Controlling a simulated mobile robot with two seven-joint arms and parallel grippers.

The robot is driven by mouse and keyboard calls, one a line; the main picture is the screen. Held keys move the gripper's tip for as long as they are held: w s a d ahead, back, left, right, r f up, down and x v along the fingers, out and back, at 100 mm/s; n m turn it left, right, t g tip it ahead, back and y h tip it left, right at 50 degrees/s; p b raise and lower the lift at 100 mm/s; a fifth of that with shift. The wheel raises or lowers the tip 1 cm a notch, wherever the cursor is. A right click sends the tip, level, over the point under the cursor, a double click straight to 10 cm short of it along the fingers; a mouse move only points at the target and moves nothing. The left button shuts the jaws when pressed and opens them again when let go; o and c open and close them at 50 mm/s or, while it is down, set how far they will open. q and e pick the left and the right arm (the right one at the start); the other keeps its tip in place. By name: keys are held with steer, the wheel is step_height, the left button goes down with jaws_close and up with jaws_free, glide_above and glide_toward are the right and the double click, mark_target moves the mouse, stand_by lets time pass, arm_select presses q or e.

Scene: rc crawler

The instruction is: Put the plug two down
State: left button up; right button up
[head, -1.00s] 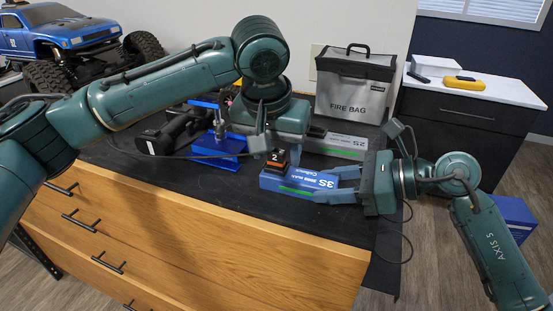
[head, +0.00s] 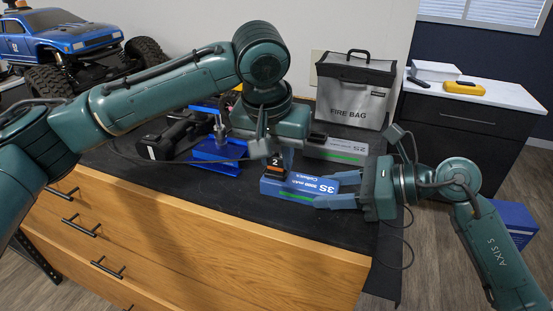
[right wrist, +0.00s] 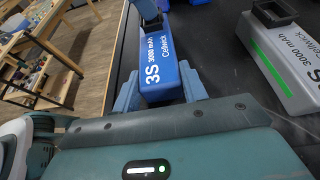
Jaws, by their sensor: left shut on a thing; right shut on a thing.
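The plug two (head: 275,169), a small dark block with an orange band and a white "2", is in my left gripper (head: 277,156), which is shut on it. It is at the left end of the blue 3S battery (head: 299,187); I cannot tell whether it touches the battery. My right gripper (head: 333,192) is shut on the battery from the right. In the right wrist view the battery (right wrist: 161,65) lies between the fingers of my right gripper (right wrist: 160,92).
A grey 2S battery (head: 338,149) lies behind the blue battery, in front of the fire bag (head: 353,95). A blue stand (head: 212,150) and a black tool (head: 165,140) are to the left. The black mat's (head: 215,195) front strip is clear.

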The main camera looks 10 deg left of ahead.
mark_target(274, 158)
arm_select(q)
step_height(274, 158, up, 9)
steer(key=shift+f, duration=0.15)
steer(key=shift+s+a+r, duration=0.15)
steer(key=shift+s+r, duration=0.05)
steer(key=shift+r, duration=0.1)
steer(key=s+a+f+m+g+h, duration=0.1)
steer(key=s+a+f+m, duration=0.1)
steer(key=s+a+m, duration=0.4)
steer(key=s+a+f+m+g+h, duration=0.1)
steer(key=s+a+f+m, duration=0.15)
steer(key=s, duration=0.65)
steer(key=shift+m, duration=0.45)
steer(key=w+d+f, duration=0.1)
steer(key=w+f, duration=0.1)
steer(key=w, duration=0.1)
steer(key=w+f, duration=0.2)
steer(key=w, duration=0.2)
steer(key=w+d+f, duration=0.1)
steer(key=w+f, duration=0.1)
steer(key=w, duration=0.1)
steer(key=shift+w+d, duration=0.35)
steer(key=shift+w, duration=0.05)
steer(key=w+f, duration=0.2)
steer(key=shift+w+d, duration=0.3)
steer(key=shift+d, duration=0.05)
